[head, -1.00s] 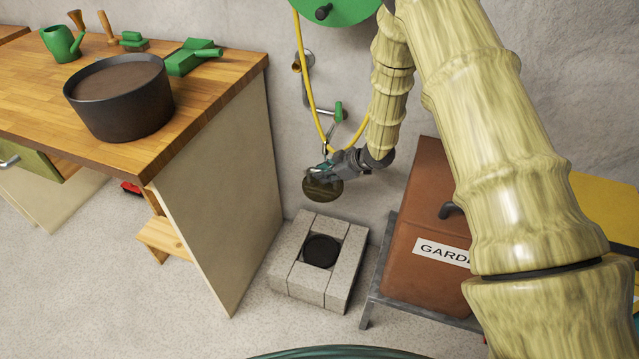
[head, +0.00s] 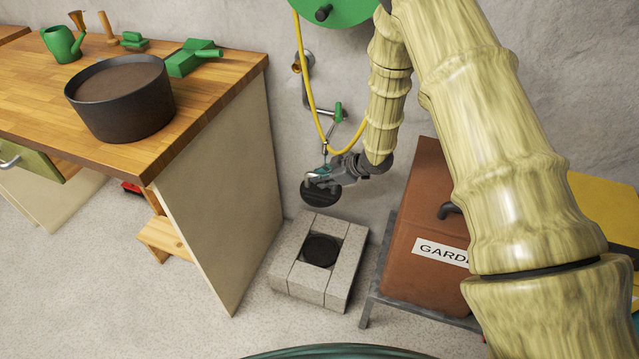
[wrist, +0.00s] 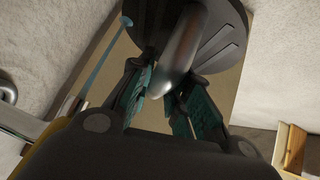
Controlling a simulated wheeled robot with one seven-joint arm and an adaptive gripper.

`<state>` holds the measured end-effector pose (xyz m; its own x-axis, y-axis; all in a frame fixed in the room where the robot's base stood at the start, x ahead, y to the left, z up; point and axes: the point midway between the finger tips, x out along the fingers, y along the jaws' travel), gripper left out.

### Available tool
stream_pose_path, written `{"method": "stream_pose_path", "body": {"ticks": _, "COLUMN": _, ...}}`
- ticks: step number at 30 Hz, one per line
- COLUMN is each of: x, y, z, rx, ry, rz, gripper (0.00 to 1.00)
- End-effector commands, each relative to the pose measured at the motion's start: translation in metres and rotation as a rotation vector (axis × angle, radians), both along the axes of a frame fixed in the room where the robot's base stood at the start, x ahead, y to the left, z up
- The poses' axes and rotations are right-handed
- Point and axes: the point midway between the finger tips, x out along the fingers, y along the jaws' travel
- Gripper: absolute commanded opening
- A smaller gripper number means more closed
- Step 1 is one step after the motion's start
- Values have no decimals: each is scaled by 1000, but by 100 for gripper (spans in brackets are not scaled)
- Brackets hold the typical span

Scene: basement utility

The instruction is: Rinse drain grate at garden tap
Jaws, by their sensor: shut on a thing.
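The drain grate (head: 321,194) is a dark round disc, held tilted above the drain by the wall. My gripper (head: 322,177) is shut on its grey rounded handle (wrist: 180,45), which sits between the teal finger pads in the wrist view. The garden tap (head: 320,110) has a green lever and sticks out from the wall above the gripper. A thin bluish line (wrist: 100,67), seemingly water, runs beside the grate in the wrist view; whether it touches the grate I cannot tell. The square block drain surround (head: 343,270) with a round black centre lies below.
A wooden bench (head: 220,100) at the left carries a dark tub (head: 120,110) of soil and green garden tools. A brown bin (head: 420,210) with a label stands on a metal stand at the right. A yellow hose (head: 304,75) hangs near the tap.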

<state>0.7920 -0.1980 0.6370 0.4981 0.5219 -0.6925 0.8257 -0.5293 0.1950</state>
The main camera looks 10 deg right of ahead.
Motion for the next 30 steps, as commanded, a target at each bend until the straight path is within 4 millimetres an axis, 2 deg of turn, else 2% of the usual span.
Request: {"method": "stream_pose_path", "body": {"ticks": 30, "x": -60, "y": -1, "z": 1, "rx": 0, "ry": 1, "rz": -1, "gripper": 0}}
